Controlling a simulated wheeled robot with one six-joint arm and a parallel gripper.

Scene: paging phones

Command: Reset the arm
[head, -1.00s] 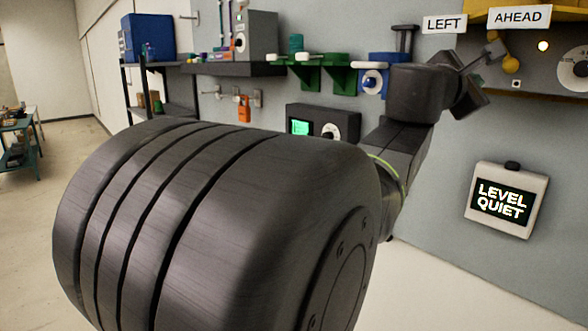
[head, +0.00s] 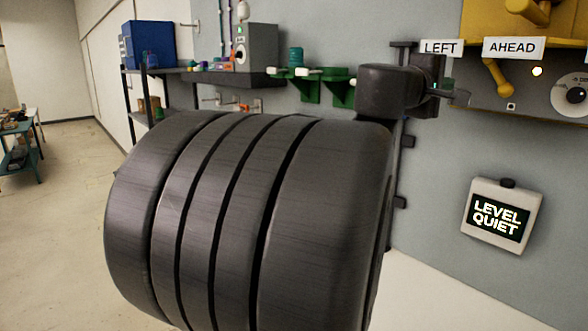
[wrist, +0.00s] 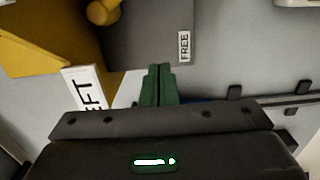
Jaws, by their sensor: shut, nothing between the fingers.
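My gripper (wrist: 158,72) shows at the middle of the wrist view, its two green fingers pressed together with nothing between them. In the head view my gripper (head: 462,97) is at the upper right, pointing right, in front of the wall below the LEFT sign (head: 440,47). My dark arm fills the middle of the head view and hides much of the wall behind it.
A dark panel (head: 530,98) with a yellow lever (head: 497,77) and a dial (head: 572,95) is just right of my gripper. A LEVEL QUIET screen (head: 498,216) hangs below. Shelves (head: 190,80) stand left; a FREE label (wrist: 184,46) shows in the wrist view.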

